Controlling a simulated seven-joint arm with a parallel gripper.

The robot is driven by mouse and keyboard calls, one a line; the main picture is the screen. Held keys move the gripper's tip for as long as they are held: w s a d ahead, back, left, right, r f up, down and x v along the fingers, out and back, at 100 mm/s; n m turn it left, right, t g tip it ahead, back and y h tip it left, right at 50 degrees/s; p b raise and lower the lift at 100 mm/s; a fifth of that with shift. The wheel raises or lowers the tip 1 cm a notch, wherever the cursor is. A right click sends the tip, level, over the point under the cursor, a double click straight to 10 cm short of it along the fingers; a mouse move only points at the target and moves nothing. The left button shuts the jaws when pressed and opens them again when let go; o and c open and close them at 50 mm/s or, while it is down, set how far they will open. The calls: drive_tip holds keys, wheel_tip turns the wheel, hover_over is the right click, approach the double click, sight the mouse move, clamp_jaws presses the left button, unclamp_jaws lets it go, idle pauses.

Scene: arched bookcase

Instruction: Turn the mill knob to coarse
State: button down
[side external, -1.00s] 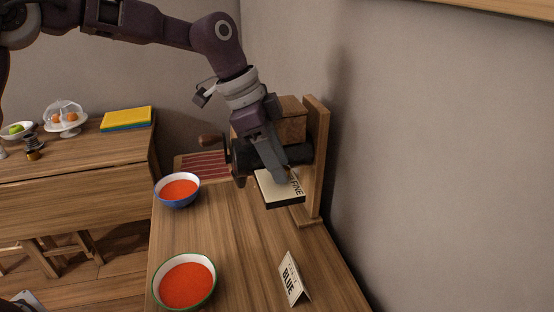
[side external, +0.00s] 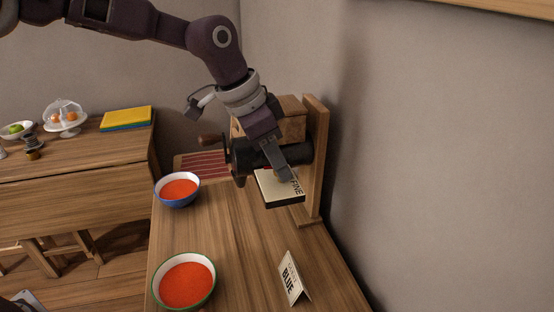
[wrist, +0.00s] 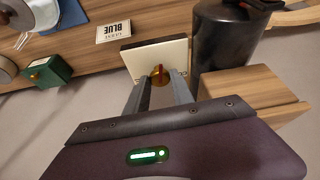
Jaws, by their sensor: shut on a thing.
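The mill is a dark cylinder (side external: 272,154) with a crank on its left, mounted on a wooden upright; it also shows in the wrist view (wrist: 225,38). A cream plate (side external: 278,190) marked FINE sits in front of it and shows in the wrist view (wrist: 140,55). The brass knob (wrist: 158,76) with a red pointer stands at this plate. My gripper (wrist: 160,84) is shut on the knob, with a finger on each side. In the side view, my gripper (side external: 276,166) hides most of the knob. A coarse mark is not readable.
Two bowls of red contents, one blue-rimmed (side external: 178,190) and one green-rimmed (side external: 185,282), stand on the counter's left side. A folded card reading BLUE (side external: 291,279) stands near the front right. The wall is close on the right. The middle counter is clear.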

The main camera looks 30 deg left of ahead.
drive_tip(key=n+t+y, duration=0.1)
drive_tip(key=n, duration=0.3)
drive_tip(key=shift+s+d, duration=0.1)
drive_tip(key=shift+d, duration=0.1)
drive_tip(key=shift+n+y, duration=1)
drive_tip(key=shift+n, duration=1.1)
drive_tip(key=c, duration=1.4)
unclamp_jaws()
drive_tip(key=shift+o, duration=0.2)
